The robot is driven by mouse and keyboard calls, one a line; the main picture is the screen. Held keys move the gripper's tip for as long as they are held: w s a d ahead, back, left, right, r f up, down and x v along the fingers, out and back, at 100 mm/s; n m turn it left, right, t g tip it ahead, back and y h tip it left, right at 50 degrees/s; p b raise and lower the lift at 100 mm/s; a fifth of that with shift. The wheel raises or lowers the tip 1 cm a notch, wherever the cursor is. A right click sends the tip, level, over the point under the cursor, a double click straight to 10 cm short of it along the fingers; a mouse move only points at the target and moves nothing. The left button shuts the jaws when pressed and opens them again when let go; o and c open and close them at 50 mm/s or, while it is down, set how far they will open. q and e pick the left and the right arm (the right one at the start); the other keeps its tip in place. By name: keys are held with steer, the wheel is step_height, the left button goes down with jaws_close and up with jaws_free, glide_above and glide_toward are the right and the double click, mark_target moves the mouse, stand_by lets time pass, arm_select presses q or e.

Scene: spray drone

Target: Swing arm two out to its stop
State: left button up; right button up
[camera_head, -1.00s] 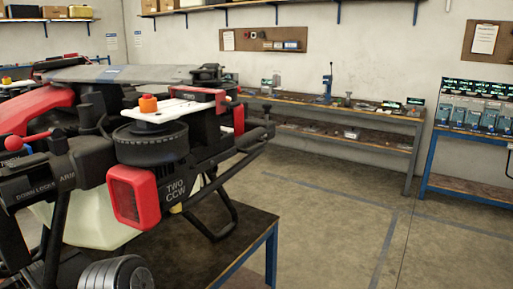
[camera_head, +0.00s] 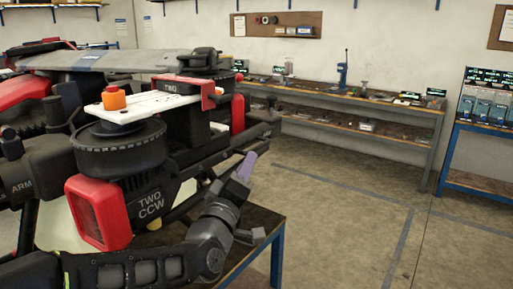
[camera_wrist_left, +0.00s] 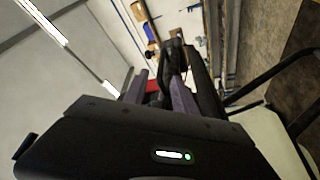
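The spray drone's arm two fills the left of the head view, with a dark motor (camera_head: 118,150), an orange cap (camera_head: 114,98), a white plate (camera_head: 150,104) and a red lamp block (camera_head: 97,212) beside the label "TWO CCW". It lies folded close along the drone body. My left gripper (camera_head: 248,164) is raised just to the right of arm two, its purple fingertips pointing up and apparently clear of the drone. In the left wrist view its purple fingers (camera_wrist_left: 160,95) stand apart, with dark and red drone parts seen beyond the gap. My right gripper is not in view.
The drone rests on a dark table (camera_head: 262,222) with blue legs. A long workbench (camera_head: 350,99) with small tools runs along the back wall. A blue rack (camera_head: 483,130) of chargers stands at the right. The floor between is clear.

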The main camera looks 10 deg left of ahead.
mark_target(255, 148)
arm_select(q)
steer(key=p+x, duration=0.2)
steer(key=x, duration=0.5)
steer(key=shift+w+p, duration=0.3)
steer(key=shift+w, duration=0.15)
steer(key=shift+c, duration=0.3)
steer(key=shift+d, duration=0.1)
jaws_close()
stand_by(0.8)
